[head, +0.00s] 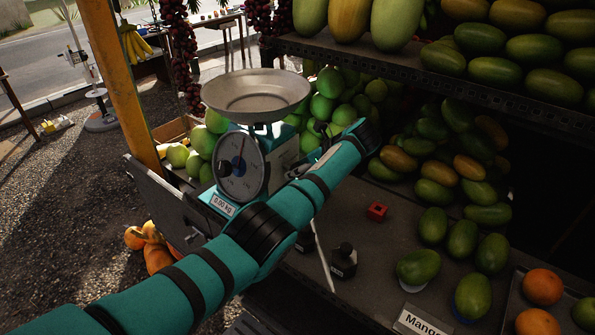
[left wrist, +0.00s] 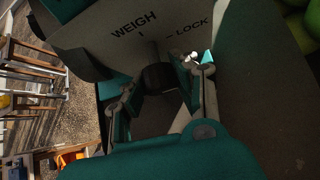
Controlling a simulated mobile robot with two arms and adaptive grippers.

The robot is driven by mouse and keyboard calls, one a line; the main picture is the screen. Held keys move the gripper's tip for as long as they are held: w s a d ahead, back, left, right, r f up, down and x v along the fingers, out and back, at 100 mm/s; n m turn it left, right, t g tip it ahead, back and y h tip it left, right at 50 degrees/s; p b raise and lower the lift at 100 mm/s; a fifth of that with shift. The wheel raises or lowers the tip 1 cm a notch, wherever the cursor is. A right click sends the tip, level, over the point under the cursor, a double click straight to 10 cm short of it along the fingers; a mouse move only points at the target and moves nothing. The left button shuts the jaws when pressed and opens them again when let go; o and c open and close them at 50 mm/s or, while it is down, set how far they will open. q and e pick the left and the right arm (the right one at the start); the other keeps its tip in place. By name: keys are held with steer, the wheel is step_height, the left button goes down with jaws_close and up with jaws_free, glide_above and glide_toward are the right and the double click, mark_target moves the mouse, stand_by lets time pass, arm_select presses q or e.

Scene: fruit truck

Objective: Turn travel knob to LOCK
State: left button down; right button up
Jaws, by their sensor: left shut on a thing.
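The scale (head: 238,165) is teal with a round dial, a metal pan (head: 256,92) on top and a small display reading 0.00 kg. In the left wrist view, the black travel knob (left wrist: 158,76) sits on the scale's panel (left wrist: 95,42), below the printed words WEIGH and LOCK. My left gripper (left wrist: 162,88) is shut on the knob, one finger on each side. I cannot make out the knob's pointer or which mark it faces. In the head view my left arm crosses in front of the scale, and the knob is hidden. My right gripper is not in view.
Green fruits (head: 333,84) are piled behind the scale and mangoes (head: 463,238) lie to its right. A small red block (head: 377,211) and a dark weight (head: 343,262) stand on the counter near my arm. Some bare counter lies between them and the mangoes.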

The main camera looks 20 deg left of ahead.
arm_select(q)
steer(key=shift+f, duration=0.1)
steer(key=c, duration=1)
jaws_free()
steer(key=shift+d+r, duration=0.15)
steer(key=shift+r, duration=0.05)
steer(key=v, duration=1.1)
steer(key=shift+d+r, duration=0.25)
